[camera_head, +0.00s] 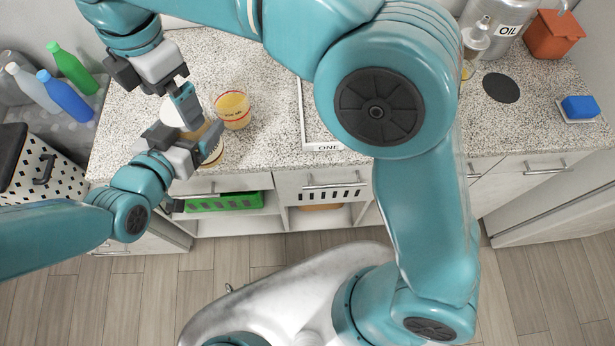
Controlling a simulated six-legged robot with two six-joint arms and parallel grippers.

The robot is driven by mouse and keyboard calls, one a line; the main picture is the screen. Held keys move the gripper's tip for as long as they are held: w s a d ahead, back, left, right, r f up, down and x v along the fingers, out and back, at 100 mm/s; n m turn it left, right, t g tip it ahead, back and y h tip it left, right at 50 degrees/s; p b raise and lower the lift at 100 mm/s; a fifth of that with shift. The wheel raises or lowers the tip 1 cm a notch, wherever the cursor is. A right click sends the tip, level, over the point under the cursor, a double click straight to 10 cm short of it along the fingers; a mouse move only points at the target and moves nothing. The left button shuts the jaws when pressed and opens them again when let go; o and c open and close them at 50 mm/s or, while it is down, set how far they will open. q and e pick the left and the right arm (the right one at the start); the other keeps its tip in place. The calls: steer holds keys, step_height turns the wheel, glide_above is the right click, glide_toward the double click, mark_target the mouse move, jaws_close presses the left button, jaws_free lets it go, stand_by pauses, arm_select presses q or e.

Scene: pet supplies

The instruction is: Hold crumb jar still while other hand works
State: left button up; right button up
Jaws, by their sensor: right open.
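A tan jar (194,132), apparently the crumb jar, stands near the front left edge of the speckled counter, largely hidden by my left gripper. My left gripper (188,134) reaches in from the left with its fingers on either side of the jar; whether they touch it is hidden. My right gripper (162,90) is open above and behind the jar, pointing down towards the counter. A white round piece (172,114), perhaps a lid, shows beside the jar, partly covered by the grippers.
A yellowish cup with red marking (232,108) stands just right of the jar. A framed board (312,125) lies farther right. Bottles (66,96) stand at the left. An oil canister (497,25), an orange pot (553,36) and a blue sponge (579,106) are at the right.

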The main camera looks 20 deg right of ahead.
steer(key=s+d+f+n+y, duration=0.1)
steer(key=s+f, duration=0.1)
steer(key=s, duration=0.6)
steer(key=s+d+f+n+y, duration=0.1)
steer(key=s+d+f+y, duration=0.15)
steer(key=s, duration=0.45)
steer(key=w+d+f+m, duration=0.25)
steer(key=f+m, duration=0.35)
steer(key=f, duration=0.5)
steer(key=w+d+f+m, duration=0.2)
steer(key=w+f+m, duration=0.1)
steer(key=f+m, duration=0.55)
steer(key=s+d+f+m, duration=0.3)
steer(key=f+m, duration=0.3)
steer(key=f, duration=0.3)
steer(key=s+d+f+m, duration=0.3)
steer(key=d+f+m, duration=0.2)
steer(key=f+m, duration=0.2)
steer(key=shift+s+d+f, duration=0.25)
steer(key=shift+s+f, duration=0.05)
steer(key=shift+f, duration=0.55)
steer(key=shift+s, duration=0.1)
